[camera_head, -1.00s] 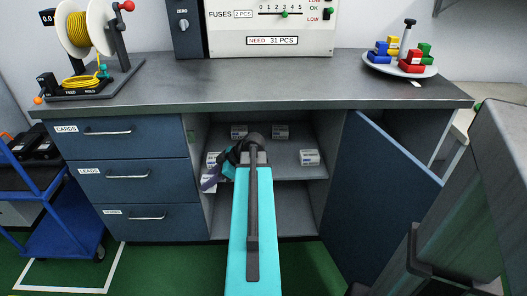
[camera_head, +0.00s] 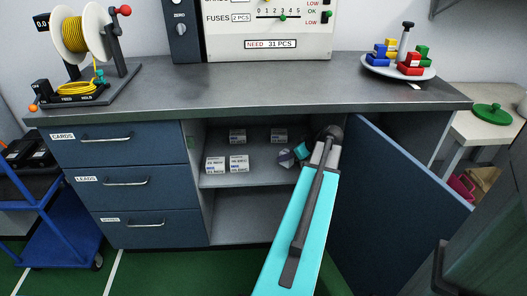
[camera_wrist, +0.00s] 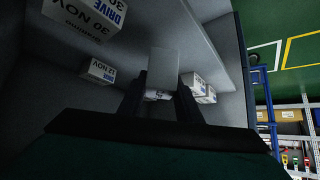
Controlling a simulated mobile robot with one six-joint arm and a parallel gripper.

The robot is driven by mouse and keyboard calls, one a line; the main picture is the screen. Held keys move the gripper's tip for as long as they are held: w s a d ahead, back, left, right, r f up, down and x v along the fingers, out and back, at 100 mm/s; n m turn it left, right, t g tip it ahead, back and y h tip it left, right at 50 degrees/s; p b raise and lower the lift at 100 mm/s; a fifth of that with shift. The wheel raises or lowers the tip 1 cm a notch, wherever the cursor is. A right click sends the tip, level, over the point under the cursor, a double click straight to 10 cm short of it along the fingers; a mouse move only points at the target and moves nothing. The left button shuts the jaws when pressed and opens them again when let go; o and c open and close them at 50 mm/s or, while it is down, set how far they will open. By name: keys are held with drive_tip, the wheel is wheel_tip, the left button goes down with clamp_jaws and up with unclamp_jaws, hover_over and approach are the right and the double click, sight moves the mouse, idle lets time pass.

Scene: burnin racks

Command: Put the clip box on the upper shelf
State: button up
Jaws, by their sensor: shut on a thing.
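My gripper (camera_head: 287,157) reaches into the open cabinet bay, at the right part of the upper shelf (camera_head: 265,176). It is shut on a small box (camera_wrist: 163,70) with a plain grey face, seen between the fingers in the wrist view. Its label does not show clearly, and I cannot tell whether it touches the shelf. White labelled boxes stand at the shelf's back left (camera_head: 237,136), back right (camera_head: 279,135) and front left (camera_head: 215,164), with another (camera_head: 239,163) beside the last. A box marked "DRIVE 30 NOV" (camera_wrist: 85,14) is close to the gripper in the wrist view.
The open blue door (camera_head: 395,200) bounds the bay on the right, and drawers (camera_head: 135,180) on the left. The counter (camera_head: 260,88) overhangs the shelf. The lower compartment (camera_head: 240,217) looks empty where visible. My arm hides the bay's right side.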

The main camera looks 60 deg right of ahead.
drive_tip(key=shift+w+a, duration=0.1)
drive_tip(key=shift+w, duration=0.05)
drive_tip(key=w, duration=0.5)
drive_tip(key=w+d+f+b, duration=0.1)
drive_tip(key=w, duration=1)
drive_tip(key=shift+d+f+b, duration=0.25)
drive_tip(key=shift+d+b, duration=0.05)
drive_tip(key=shift+d, duration=0.1)
drive_tip(key=shift+f, duration=0.1)
drive_tip(key=shift+f+b, duration=0.45)
drive_tip(key=shift+f, duration=1.2)
drive_tip(key=shift+f, duration=0.1)
drive_tip(key=o, duration=0.7)
drive_tip(key=shift+o, duration=0.5)
